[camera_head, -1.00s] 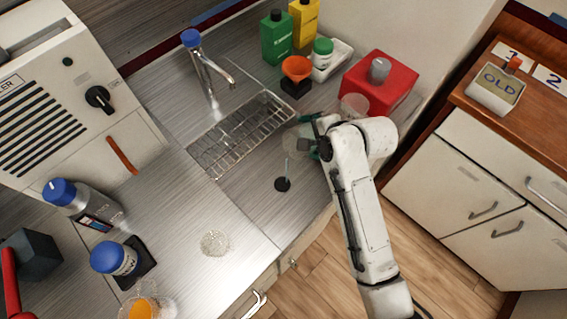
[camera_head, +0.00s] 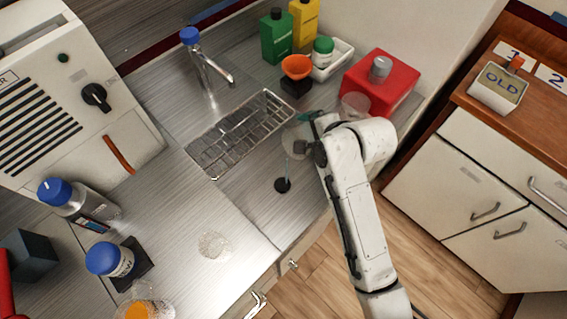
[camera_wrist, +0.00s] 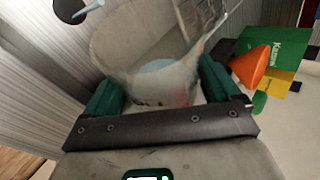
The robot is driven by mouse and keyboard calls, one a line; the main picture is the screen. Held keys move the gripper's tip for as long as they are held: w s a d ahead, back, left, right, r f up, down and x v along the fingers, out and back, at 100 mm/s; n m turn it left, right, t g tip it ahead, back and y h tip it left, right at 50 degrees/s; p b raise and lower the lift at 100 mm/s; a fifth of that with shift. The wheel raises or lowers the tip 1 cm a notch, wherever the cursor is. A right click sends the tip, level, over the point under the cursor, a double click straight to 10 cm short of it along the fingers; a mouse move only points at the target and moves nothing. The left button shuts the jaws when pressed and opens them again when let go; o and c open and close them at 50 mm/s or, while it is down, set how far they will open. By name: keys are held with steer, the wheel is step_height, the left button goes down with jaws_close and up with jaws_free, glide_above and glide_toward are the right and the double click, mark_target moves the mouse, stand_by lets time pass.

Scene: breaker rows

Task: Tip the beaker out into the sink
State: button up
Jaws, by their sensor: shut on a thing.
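My gripper (camera_head: 306,134) is shut on a clear beaker (camera_head: 291,141), holding it over the bench near the right end of the sink grid. In the wrist view the beaker (camera_wrist: 140,40) sits between the two green fingers of my gripper (camera_wrist: 160,88). Its glass is see-through, and I cannot tell how much it holds. My arm hides part of the beaker in the head view.
A black round base with a thin rod (camera_head: 282,184) stands near the bench front. Right of my gripper are a clear cup (camera_head: 355,106) and red box (camera_head: 385,85). An orange funnel (camera_head: 296,67) and green bottle (camera_head: 276,40) stand behind. The front-left bench has blue-capped bottles (camera_head: 108,260).

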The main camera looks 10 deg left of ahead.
mark_target(310, 138)
steer(key=shift+r+b, duration=0.1)
steer(key=shift+b, duration=0.2)
steer(key=shift+s+a+r+n+t+h+p, duration=0.4)
steer(key=shift+s+a+r+t+h+p, duration=0.2)
steer(key=shift+s+t, duration=0.1)
stand_by(1.2)
steer(key=shift+s+a+r+n+t+h, duration=0.2)
steer(key=shift+r+n+t+h, duration=0.25)
steer(key=shift+t, duration=0.35)
stand_by(0.9)
steer(key=shift+d, duration=0.1)
steer(key=shift+w+d+f+m+g+y, duration=0.1)
steer(key=shift+w+d+m+g+y, duration=0.15)
steer(key=shift+g, duration=0.15)
steer(key=shift+w+d+f+m+g+y+b, duration=0.2)
steer(key=shift+w+f+g+y+b, duration=0.1)
steer(key=shift+f+g, duration=0.15)
steer(key=shift+w+d+f+m+g+y+b, duration=0.15)
steer(key=shift+w+f+m+g+y+b, duration=0.1)
steer(key=shift+f+g, duration=0.15)
